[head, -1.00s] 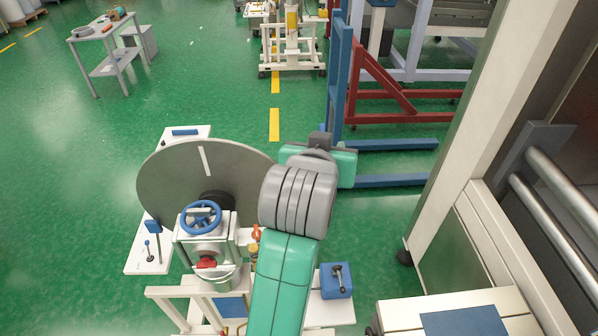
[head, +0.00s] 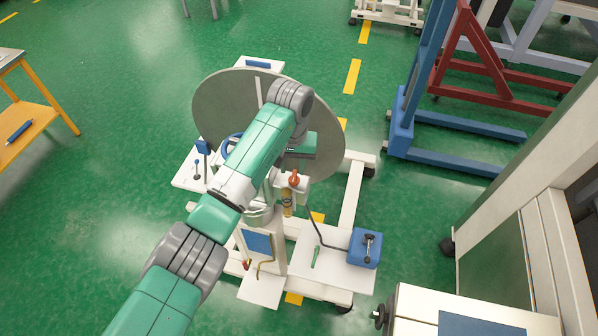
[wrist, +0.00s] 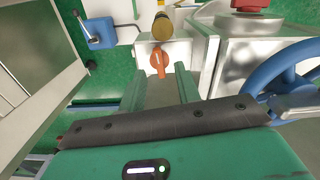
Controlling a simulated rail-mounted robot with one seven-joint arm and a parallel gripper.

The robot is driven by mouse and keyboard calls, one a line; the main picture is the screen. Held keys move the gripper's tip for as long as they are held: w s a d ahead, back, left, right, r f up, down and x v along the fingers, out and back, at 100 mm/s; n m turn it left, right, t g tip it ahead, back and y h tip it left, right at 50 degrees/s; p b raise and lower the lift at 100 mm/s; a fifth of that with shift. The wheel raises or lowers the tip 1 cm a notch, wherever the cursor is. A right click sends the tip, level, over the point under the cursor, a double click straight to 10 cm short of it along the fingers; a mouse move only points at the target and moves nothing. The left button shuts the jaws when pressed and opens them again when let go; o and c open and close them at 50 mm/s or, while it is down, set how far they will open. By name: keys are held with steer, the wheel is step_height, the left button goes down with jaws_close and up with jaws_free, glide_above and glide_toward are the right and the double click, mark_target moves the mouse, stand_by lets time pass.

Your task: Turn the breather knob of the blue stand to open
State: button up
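The stand before me is mostly white, with a blue handwheel (head: 231,146), a blue panel (head: 257,243) and a large grey disc (head: 215,100). An orange knob (head: 294,178) sits on a small white block of the stand; it also shows in the wrist view (wrist: 159,62), its grip roughly vertical there. My gripper (wrist: 162,80) is open and empty, its two green fingers pointing at the knob. The knob shows in the gap just beyond the fingertips, and I see no contact. In the head view my wrist hides most of the gripper and part of the handwheel.
A brass cylinder (wrist: 162,27) is just past the knob. The handwheel (wrist: 295,75) is close at the right of my gripper in the wrist view. A blue box with a lever (head: 365,247) stands on the white base. A red cap (wrist: 250,5) tops a nearby housing.

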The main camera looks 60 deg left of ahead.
mark_target(293, 177)
steer(key=shift+w+f, duration=0.1)
steer(key=shift+f, duration=1.85)
jaws_close()
steer(key=shift+d+r+m+p, duration=0.15)
steer(key=shift+m+p, duration=0.25)
steer(key=shift+p, duration=0.25)
steer(key=shift+m, duration=0.5)
jaws_free()
